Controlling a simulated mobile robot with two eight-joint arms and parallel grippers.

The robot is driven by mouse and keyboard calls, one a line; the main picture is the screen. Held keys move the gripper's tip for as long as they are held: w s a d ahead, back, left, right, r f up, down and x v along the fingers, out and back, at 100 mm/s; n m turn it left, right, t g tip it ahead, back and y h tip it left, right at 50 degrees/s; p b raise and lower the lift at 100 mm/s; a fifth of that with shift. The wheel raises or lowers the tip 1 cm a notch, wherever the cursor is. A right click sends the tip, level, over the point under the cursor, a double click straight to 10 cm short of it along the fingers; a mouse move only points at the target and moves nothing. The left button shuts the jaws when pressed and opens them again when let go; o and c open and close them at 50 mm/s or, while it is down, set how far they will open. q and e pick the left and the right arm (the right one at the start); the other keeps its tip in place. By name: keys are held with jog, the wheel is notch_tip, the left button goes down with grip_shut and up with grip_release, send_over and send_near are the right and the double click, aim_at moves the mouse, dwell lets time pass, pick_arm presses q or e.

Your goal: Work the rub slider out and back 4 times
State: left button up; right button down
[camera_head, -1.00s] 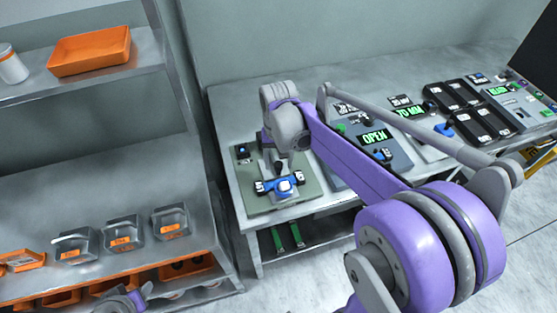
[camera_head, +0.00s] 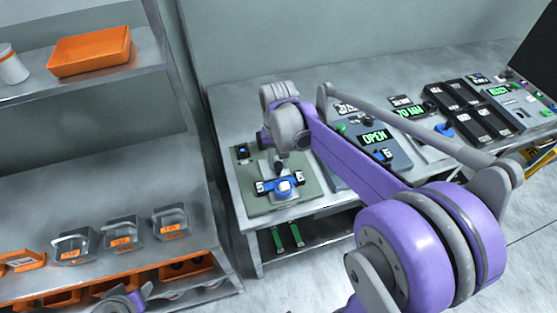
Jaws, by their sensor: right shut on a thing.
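The rub slider (camera_head: 282,186) is a blue-and-white piece with dark ends on a grey-green plate (camera_head: 308,196) at the left end of the metal bench. My right gripper (camera_head: 284,166) reaches down over it from behind and is shut on the slider; its fingertips are small and partly hidden by the wrist. Part of my left arm (camera_head: 126,302) shows at the bottom edge; its fingers cannot be made out.
Device panels with green displays, one reading OPEN (camera_head: 374,136), stand right of the plate, partly behind my right arm. Clear bins (camera_head: 122,236) with orange labels stand on the left shelf. An orange tray (camera_head: 90,54) sits higher up.

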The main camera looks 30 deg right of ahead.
dwell(0.8)
jog(key=w+d, duration=0.1)
jog(key=w, duration=0.2)
jog(key=w+d, duration=0.1)
jog(key=w, duration=0.7)
jog(key=shift+w+d, duration=0.25)
jog(key=shift+d, duration=0.15)
jog(key=shift+s+r, duration=0.1)
jog(key=shift+s, duration=0.1)
jog(key=c, duration=0.6)
grip_release()
notch_tip(320, 180, up, 11)
jog(key=shift+f, duration=0.15)
jog(key=shift+c, duration=0.2)
